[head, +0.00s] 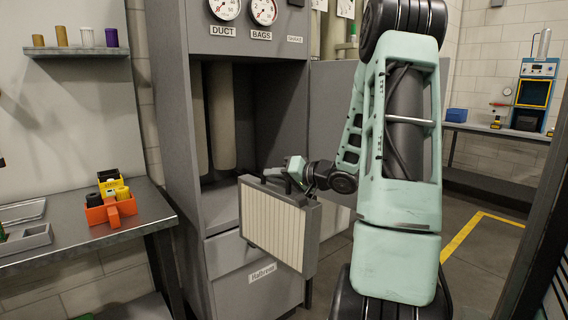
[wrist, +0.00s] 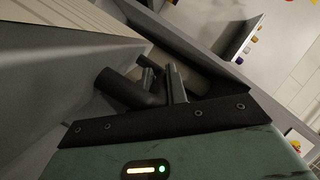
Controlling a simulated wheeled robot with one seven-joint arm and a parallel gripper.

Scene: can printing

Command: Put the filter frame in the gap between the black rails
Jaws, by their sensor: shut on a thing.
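The filter frame (head: 276,226) is a grey, box-edged panel with cream pleats. It hangs upright in front of the grey cabinet, its pleated face toward the lower left in the head view. My gripper (head: 291,175) is at its top edge, shut on a dark bar handle there. In the wrist view the fingers of my gripper (wrist: 163,82) close around that dark handle, and the filter frame (wrist: 62,82) fills the left side. I cannot make out the black rails; the cabinet's inside is dark and partly hidden by the frame and my arm.
The grey cabinet (head: 166,90) stands open, with tall filter bags (head: 220,115) inside and gauges above. Its open door (head: 336,120) is on the right, behind my arm. A bench (head: 75,245) with an orange caddy (head: 111,209) is at left. Floor is free at right.

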